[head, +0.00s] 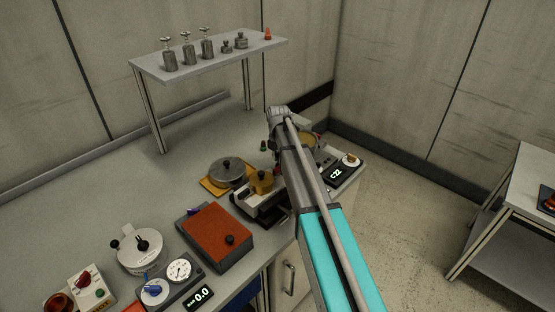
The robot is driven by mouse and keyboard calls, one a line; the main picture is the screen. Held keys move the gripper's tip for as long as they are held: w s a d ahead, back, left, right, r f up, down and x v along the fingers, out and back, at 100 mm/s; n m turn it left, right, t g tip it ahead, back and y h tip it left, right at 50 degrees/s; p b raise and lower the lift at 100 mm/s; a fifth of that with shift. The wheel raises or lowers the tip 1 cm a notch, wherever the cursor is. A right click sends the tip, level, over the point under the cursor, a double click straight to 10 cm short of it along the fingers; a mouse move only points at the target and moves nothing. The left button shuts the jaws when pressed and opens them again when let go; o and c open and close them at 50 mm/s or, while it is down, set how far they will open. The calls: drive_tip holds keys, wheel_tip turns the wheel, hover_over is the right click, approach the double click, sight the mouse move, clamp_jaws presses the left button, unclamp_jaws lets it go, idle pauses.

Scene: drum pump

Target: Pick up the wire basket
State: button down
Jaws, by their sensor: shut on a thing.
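I cannot make out a wire basket in the head view. My arm reaches up from the bottom right over the bench and covers part of its right side. The arm's far end is above the bench, in front of the shelf's right leg. My gripper's fingers are hidden behind my own arm, so what they hold does not show.
A raised shelf (217,58) at the back carries several metal weights and a red cone (268,34). On the bench (110,180) are a lidded round pan (227,171), a red-topped box (214,237) and a gauge panel (172,280). A side table (522,191) stands right.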

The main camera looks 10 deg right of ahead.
wheel_tip(320, 180, up, 17)
drive_tip(key=p, duration=1.6)
drive_tip(key=shift+r+p, duration=0.15)
drive_tip(key=shift+p, duration=0.3)
drive_tip(key=shift+r+p, duration=1.3)
drive_tip(key=shift+r, duration=0.05)
drive_tip(key=shift+f, duration=0.15)
wheel_tip(320, 180, down, 9)
drive_tip(key=b, duration=0.9)
drive_tip(key=shift+r, duration=0.2)
